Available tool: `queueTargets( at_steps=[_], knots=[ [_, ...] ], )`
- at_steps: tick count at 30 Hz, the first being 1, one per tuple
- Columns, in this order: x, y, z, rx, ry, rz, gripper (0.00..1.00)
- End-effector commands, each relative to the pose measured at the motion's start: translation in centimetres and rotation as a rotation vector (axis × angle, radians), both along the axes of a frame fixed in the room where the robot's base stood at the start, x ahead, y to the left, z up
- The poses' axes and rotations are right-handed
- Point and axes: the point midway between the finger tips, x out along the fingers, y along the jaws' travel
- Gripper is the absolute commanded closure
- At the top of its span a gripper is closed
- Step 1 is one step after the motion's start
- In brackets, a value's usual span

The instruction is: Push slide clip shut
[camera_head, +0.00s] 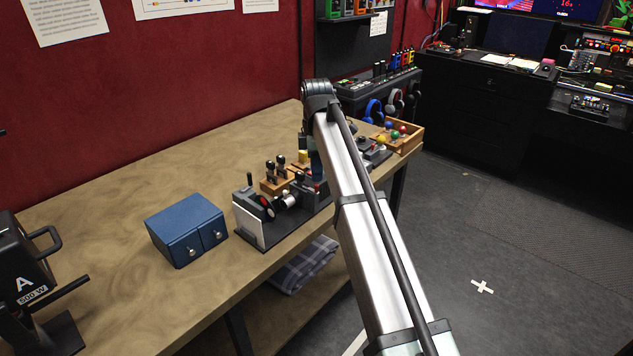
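I cannot make out the slide clip for certain. A cluster of small devices stands along the bench's front edge, including a dark base with a white upright panel (248,222) and black, red and silver parts. My arm crosses in front of the right part of this cluster and bends down behind its own silver link. My gripper's fingers cannot be made out among the devices, so neither their opening nor any contact shows.
A blue cabinet (187,231) with two knobs stands left of the cluster. A wooden block (272,186) holds black-handled pieces. A wooden tray (409,143) with coloured balls is at the bench's right end. The bench (120,215) is clear at back left. A black machine (22,262) stands lower left.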

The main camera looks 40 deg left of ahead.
Motion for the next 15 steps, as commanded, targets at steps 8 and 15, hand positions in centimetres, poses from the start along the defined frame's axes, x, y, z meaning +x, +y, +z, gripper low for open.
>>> queueTargets(
  at_steps=[8,15],
  knots=[
    [0.0,0.0,-3.6,0.000,0.000,0.000,0.61],
    [0.0,0.0,-4.7,0.001,-0.001,0.000,0.61]
  ],
)
